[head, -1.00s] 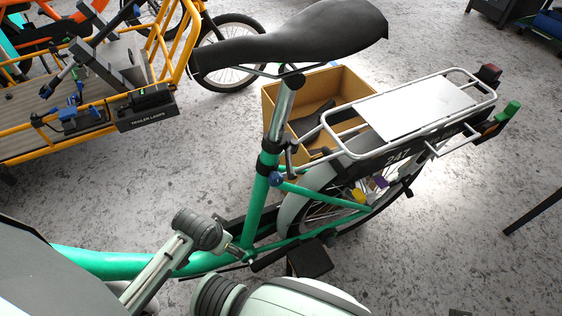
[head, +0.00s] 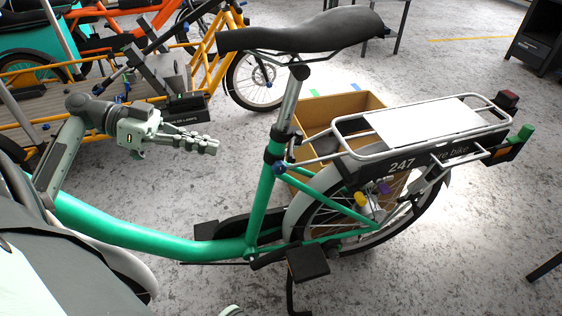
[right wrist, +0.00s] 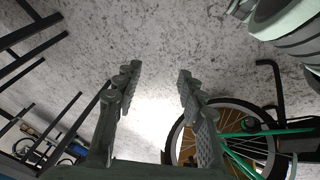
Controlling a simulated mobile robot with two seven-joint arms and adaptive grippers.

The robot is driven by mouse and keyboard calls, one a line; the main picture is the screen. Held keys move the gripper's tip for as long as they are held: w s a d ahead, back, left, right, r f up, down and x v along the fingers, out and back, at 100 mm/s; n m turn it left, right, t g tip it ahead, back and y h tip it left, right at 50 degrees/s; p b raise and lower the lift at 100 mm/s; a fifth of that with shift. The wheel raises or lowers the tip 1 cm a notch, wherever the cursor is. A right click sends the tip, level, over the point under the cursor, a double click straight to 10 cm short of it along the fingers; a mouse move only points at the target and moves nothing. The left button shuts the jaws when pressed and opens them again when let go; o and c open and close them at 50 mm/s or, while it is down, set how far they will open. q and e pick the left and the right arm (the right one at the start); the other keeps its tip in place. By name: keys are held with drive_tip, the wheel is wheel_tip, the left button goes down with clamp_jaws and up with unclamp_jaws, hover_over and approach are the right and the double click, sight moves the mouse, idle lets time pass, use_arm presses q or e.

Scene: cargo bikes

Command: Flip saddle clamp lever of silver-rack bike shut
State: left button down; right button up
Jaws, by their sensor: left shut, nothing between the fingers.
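The silver-rack bike is a green step-through bike with a black saddle (head: 305,32), a silver rack (head: 420,122) and the number 247. Its saddle clamp (head: 274,150) is a black collar on the seat tube. A small blue-tipped lever (head: 279,168) shows at the collar; I cannot tell how far it stands out. My left gripper (head: 214,145) is shut and empty, left of the seat tube and apart from it, pointing towards the clamp. My right gripper (right wrist: 157,72) is open and empty in the right wrist view, above the floor, with a bike wheel (right wrist: 222,140) nearby.
A cardboard-coloured box (head: 345,105) stands behind the seat tube. A yellow-framed cargo bike (head: 208,50) stands at the back left. The green frame tube (head: 140,235) runs low below my left arm.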

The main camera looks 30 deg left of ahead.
use_arm(q)
drive_tip(key=r, duration=0.2)
drive_tip(key=r+m+h, duration=0.1)
drive_tip(key=shift+s+a+r, duration=0.1)
drive_tip(key=shift+s+r, duration=0.15)
drive_tip(key=shift+s, duration=0.15)
use_arm(e)
drive_tip(key=shift+s+d+r, duration=0.25)
use_arm(q)
drive_tip(key=p, duration=0.1)
approach(288, 153)
drive_tip(key=x, duration=0.5)
drive_tip(key=shift+w+d+f, duration=0.15)
drive_tip(key=shift+w+d, duration=0.05)
drive_tip(key=shift+d, duration=0.15)
drive_tip(key=shift+w+d+f, duration=0.15)
drive_tip(key=shift+w+d, duration=0.1)
drive_tip(key=shift+d, duration=0.2)
use_arm(e)
drive_tip(key=x, duration=0.3)
drive_tip(key=shift+w+a, duration=0.15)
drive_tip(key=shift+a, duration=0.15)
use_arm(q)
drive_tip(key=shift+d+t, duration=0.15)
drive_tip(key=shift+t, duration=0.15)
use_arm(e)
drive_tip(key=shift+a, duration=0.1)
